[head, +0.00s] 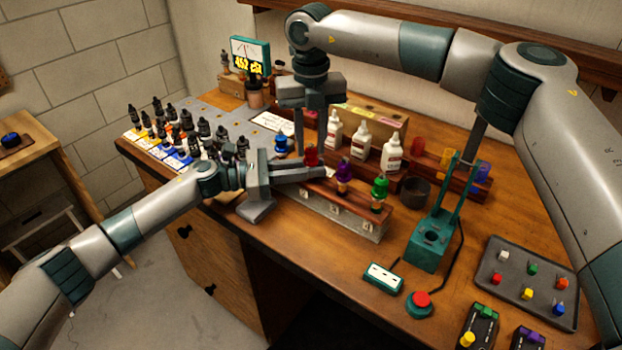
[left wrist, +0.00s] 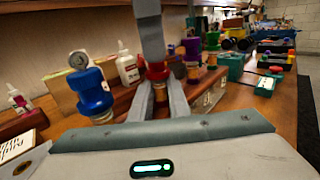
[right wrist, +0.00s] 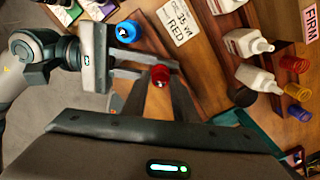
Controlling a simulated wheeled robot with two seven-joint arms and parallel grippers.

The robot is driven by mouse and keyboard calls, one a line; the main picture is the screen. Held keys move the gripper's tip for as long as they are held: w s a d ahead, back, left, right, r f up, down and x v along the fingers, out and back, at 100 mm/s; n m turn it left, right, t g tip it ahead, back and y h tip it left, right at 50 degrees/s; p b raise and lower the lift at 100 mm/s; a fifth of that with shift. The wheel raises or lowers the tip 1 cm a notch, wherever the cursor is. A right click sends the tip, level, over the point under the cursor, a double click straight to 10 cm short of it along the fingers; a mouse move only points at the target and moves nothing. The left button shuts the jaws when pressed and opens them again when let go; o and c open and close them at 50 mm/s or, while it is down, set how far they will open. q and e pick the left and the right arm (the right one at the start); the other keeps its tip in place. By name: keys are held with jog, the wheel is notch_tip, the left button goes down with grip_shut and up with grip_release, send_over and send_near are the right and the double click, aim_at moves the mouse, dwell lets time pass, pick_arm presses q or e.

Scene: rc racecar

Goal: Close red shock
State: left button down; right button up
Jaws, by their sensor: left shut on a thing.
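The red shock (head: 311,155) stands upright in the front area of the bench, with its red cap showing on top. My left gripper (head: 318,172) reaches in from the left and is shut on the red shock below its cap. In the left wrist view, the red shock (left wrist: 157,72) stands between its two fingers. My right gripper (head: 313,138) points down from above. In the right wrist view, the red cap (right wrist: 160,77) lies between its fingertips, which are apart; whether they touch it is unclear. The shock's lower part is mostly hidden.
A blue shock (head: 282,145) stands just left, while purple (head: 344,171) and green (head: 380,188) shocks stand right on the grey rack (head: 340,222). White bottles (head: 391,153) stand behind. A teal press (head: 430,240), red button (head: 420,300) and parts tray (head: 525,282) lie right.

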jog(key=shift+o, duration=1.3)
jog(key=shift+r, duration=0.1)
notch_tip(320, 180, up, 12)
pick_arm(q)
jog(key=c, duration=1.6)
grip_release()
jog(key=shift+a, duration=0.1)
